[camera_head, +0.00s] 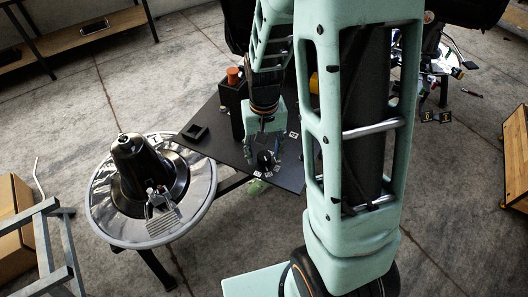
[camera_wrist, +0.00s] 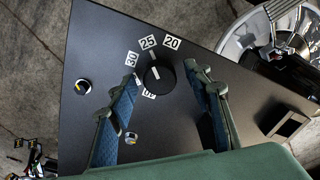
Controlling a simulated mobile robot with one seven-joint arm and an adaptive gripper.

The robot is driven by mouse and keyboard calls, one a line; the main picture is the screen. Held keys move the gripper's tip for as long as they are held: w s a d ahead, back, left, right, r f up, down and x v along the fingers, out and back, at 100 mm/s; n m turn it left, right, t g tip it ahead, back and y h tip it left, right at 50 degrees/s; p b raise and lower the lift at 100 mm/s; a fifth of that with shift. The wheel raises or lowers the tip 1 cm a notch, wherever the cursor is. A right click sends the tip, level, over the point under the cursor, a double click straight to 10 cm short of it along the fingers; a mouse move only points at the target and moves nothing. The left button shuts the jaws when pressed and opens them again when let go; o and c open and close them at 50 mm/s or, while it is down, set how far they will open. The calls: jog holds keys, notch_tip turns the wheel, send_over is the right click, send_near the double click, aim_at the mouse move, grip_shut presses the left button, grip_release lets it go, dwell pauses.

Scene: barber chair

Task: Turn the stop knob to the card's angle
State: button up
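In the wrist view the round black knob (camera_wrist: 158,76) sits on a dark panel (camera_wrist: 205,45), with a pale pointer mark on it directed up and slightly left. White labels 20 (camera_wrist: 172,43), 25 (camera_wrist: 148,41) and 30 (camera_wrist: 132,59) curve around its upper left. Another label (camera_wrist: 149,95) below it is partly hidden and unreadable. My gripper (camera_wrist: 163,80) is open, with one blue-padded finger on each side of the knob and visible gaps to both. In the head view my gripper (camera_head: 264,150) is over the panel at the dark knob (camera_head: 265,158). Which card gives the angle is unclear.
The round metal chair base (camera_head: 100,208) is left of the panel.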

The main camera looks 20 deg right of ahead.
aim_at(264, 155)
jog(key=shift+r, duration=0.1)
notch_tip(264, 155, up, 12)
dwell(0.6)
dwell(0.4)
